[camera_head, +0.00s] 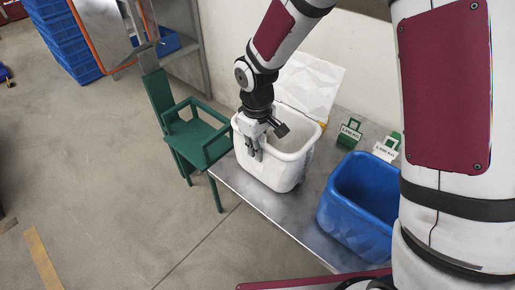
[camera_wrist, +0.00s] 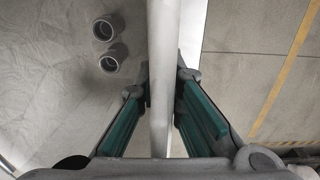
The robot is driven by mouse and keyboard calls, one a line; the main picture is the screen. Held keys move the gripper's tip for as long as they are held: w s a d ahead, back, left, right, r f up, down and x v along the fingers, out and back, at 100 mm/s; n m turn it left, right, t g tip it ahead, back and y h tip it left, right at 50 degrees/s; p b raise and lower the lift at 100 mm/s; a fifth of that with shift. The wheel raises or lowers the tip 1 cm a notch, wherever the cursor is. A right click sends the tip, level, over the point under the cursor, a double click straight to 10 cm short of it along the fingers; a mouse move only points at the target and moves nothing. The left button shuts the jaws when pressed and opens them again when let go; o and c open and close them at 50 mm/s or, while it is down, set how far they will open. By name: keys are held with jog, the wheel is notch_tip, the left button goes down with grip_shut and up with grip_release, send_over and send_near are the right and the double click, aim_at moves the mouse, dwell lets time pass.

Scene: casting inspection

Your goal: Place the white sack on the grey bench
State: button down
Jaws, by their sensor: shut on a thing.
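A white, open-topped container (camera_head: 283,172) with rounded corners is at the near left corner of the grey bench (camera_head: 246,187); it looks like a tub rather than a soft sack. I cannot tell whether its base touches the bench top. My gripper (camera_head: 257,148) points down at its left rim, one finger outside the wall. In the wrist view, my gripper (camera_wrist: 163,85) is shut on the container's pale rim (camera_wrist: 161,45), with a green-padded finger on each side. Two grey ring-like fittings (camera_wrist: 104,29) lie inside, on the left.
A blue bin (camera_head: 345,231) stands on the bench to the right. Green-handled weights with labels (camera_head: 349,134) stand behind it. A white faceted sheet (camera_head: 311,84) is behind the container. A green chair (camera_head: 194,137) stands close to the bench's left.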

jog(key=c, duration=2.1)
grip_release()
jog(key=shift+f, duration=0.1)
jog(key=o, duration=0.4)
notch_tip(320, 180, up, 12)
jog(key=p, duration=0.2)
jog(key=shift+s+a+r+p, duration=0.1)
jog(key=shift+r+p, duration=0.1)
jog(key=shift+p, duration=0.1)
